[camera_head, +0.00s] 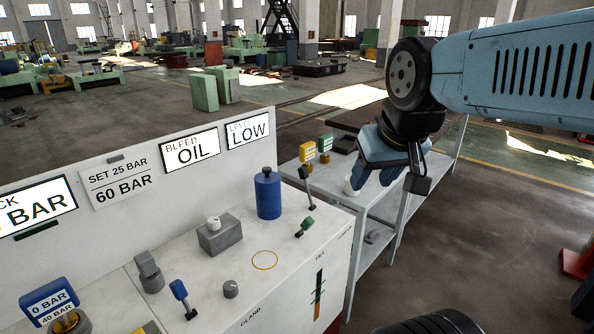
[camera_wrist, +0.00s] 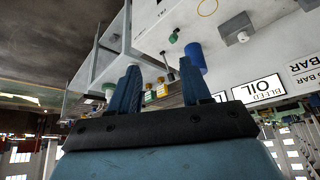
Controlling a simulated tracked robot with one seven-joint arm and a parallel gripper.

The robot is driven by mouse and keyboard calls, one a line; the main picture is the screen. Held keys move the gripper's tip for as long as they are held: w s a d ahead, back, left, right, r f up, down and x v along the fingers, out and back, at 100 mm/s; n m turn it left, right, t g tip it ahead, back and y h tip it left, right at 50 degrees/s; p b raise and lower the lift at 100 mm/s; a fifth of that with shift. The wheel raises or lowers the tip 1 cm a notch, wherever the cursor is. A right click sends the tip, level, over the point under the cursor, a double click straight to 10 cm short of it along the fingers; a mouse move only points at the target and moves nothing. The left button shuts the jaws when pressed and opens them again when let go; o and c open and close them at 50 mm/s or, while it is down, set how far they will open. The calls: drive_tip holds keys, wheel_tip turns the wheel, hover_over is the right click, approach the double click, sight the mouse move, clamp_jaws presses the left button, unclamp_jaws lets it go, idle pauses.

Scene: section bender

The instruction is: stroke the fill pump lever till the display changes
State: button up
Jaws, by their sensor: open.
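My gripper (camera_head: 385,180) is open and empty, in the air over the side shelf right of the bench. In the wrist view, which is upside down, its two blue fingers (camera_wrist: 160,65) stand well apart. A short green-tipped lever (camera_head: 305,226) is nearer the bench edge. I cannot tell which lever is the fill pump's. The right display (camera_head: 248,131) reads LOW, its upper line partly unclear. My gripper touches neither lever.
A display reading BLEED OIL (camera_head: 191,151) is beside it. The bench top (camera_head: 225,270) carries a grey block (camera_head: 220,235), a blue-tipped lever (camera_head: 182,296) and a small knob. Yellow and green tagged items (camera_head: 308,152) stand on the side shelf. Open floor lies to the right.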

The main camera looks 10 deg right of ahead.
drive_tip(key=shift+o, duration=0.5)
drive_tip(key=shift+w+r, duration=0.2)
drive_tip(key=shift+w, duration=0.05)
drive_tip(key=w+r+m+g, duration=0.2)
drive_tip(key=w+r+m, duration=0.15)
drive_tip(key=w, duration=0.85)
drive_tip(key=m+g+h, duration=0.4)
drive_tip(key=m+h, duration=0.2)
drive_tip(key=m, duration=0.1)
hover_over(303, 170)
drive_tip(key=w+a, duration=0.2)
drive_tip(key=a, duration=0.4)
wheel_tip(303, 170, down, 17)
drive_tip(key=shift+n, duration=0.25)
drive_tip(key=x, duration=1.3)
drive_tip(key=shift+w+f, duration=0.15)
drive_tip(key=shift+f, duration=0.1)
drive_tip(key=shift+c, duration=0.3)
clamp_jaws()
